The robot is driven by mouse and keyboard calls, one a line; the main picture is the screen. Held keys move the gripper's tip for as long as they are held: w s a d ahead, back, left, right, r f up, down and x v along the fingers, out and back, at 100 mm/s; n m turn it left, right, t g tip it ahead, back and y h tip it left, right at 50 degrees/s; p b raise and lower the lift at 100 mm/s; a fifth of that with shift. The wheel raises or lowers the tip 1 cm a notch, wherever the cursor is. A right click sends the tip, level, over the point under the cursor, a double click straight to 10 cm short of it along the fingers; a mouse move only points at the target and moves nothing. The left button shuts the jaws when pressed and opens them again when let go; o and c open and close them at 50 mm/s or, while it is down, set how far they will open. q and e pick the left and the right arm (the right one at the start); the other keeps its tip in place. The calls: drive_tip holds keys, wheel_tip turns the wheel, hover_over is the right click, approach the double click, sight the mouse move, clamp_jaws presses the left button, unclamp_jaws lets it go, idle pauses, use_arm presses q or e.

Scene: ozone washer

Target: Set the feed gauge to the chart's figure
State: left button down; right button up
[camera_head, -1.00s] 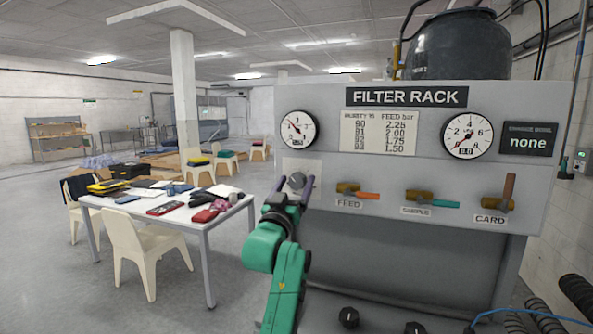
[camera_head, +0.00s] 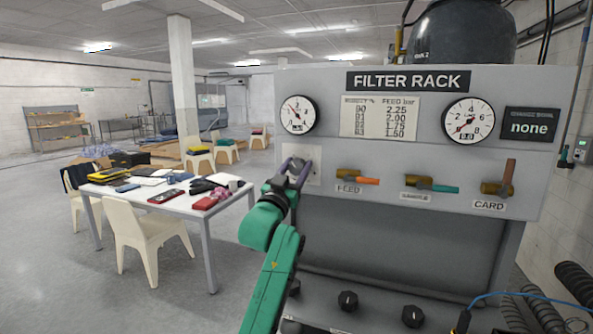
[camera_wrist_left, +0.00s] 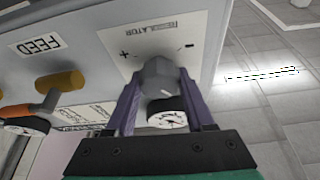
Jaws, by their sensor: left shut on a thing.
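My left gripper (camera_head: 299,168) is shut on the grey regulator knob (camera_wrist_left: 160,76), on a white plate marked REGULATOR with plus and minus signs. In the head view the fingers mostly hide the knob. A round white gauge (camera_head: 299,115) sits above the knob; its small figure is unreadable. It also shows between the fingers in the wrist view (camera_wrist_left: 166,120). The chart (camera_head: 380,117) lists FEED bar values 2.25, 2.00, 1.75 and 1.50 against rows that look like 90 to 93. My right gripper is not in view.
The FILTER RACK panel also holds a second gauge (camera_head: 468,121) reading 0.0, a display (camera_head: 529,125) showing "none", and the FEED (camera_head: 356,177), SAMPLE (camera_head: 431,184) and CARD (camera_head: 498,184) valve handles. A cluttered white table (camera_head: 207,219) and chairs stand left.

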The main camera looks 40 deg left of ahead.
use_arm(q)
drive_tip(key=shift+c, duration=1.3)
unclamp_jaws()
drive_tip(key=shift+f, duration=0.1)
drive_tip(key=b+v, duration=0.1)
drive_tip(key=v, duration=0.1)
drive_tip(key=b+v, duration=0.1)
drive_tip(key=v, duration=0.1)
drive_tip(key=b+v, duration=0.2)
drive_tip(key=shift+s+d+f, duration=0.1)
drive_tip(key=shift+s+f, duration=0.1)
drive_tip(key=shift+f, duration=0.3)
drive_tip(key=b, duration=0.3)
approach(296, 172)
drive_tip(key=v, duration=0.3)
drive_tip(key=shift+s+r, duration=0.25)
drive_tip(key=shift+s, duration=0.15)
